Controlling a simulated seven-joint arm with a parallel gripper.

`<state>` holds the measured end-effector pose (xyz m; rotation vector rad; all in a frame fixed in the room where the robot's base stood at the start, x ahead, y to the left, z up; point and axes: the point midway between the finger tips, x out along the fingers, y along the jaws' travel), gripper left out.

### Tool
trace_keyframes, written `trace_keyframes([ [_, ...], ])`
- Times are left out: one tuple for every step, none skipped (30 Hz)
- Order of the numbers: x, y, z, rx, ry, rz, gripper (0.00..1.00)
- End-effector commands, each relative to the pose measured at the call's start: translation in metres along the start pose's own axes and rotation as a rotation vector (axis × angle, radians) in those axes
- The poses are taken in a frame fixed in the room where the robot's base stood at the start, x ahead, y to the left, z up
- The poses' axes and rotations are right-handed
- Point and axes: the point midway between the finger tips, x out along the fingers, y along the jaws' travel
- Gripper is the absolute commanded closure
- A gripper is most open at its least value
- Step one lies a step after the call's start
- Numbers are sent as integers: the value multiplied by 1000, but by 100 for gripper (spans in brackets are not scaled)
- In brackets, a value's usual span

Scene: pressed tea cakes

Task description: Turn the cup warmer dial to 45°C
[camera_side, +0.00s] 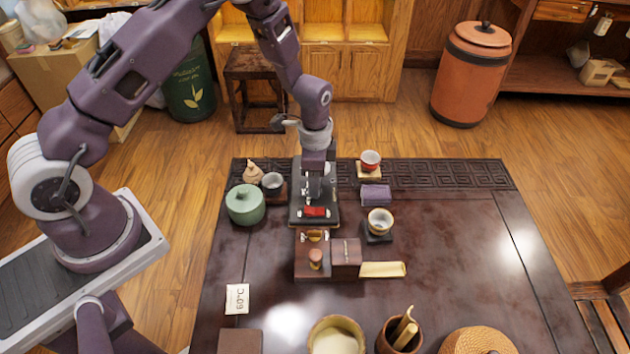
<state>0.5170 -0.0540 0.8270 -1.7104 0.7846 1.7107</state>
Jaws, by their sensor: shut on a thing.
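The cup warmer appears to be the dark, flat device (296,215) near the back edge of the table, with a small red part (316,211) on its front end. My gripper (314,196) points down over the middle of this device, just behind the red part. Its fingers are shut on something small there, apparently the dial. The fingers cover the dial, so its marking and setting cannot be read from this view.
A red-white cup (370,160), a purple block (376,195) and a gold-rimmed cup (380,221) stand right. A wooden stand (312,270) is in front.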

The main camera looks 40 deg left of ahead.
Motion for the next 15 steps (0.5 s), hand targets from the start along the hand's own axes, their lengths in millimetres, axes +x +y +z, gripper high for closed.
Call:
trace_keyframes([
  [-1,0,0,-41,0,-1,100],
  [-1,0,0,-70,0,-1,100],
  [-1,0,0,-109,0,-1,100],
  [-1,0,0,-137,0,-1,100],
  [-1,0,0,-166,0,-1,100],
  [-1,0,0,-204,0,-1,100],
  [-1,0,0,-233,0,-1,100],
  [-1,0,0,-262,0,-1,100],
  [-1,0,0,-299,0,-1,100],
  [-1,0,0,-328,0,-1,100],
  [-1,0,0,-357,0,-1,100],
  [-1,0,0,-395,0,-1,100],
  [-1,0,0,-424,0,-1,100],
  [-1,0,0,-452,0,0,100],
  [-1,0,0,-490,0,-1,100],
])
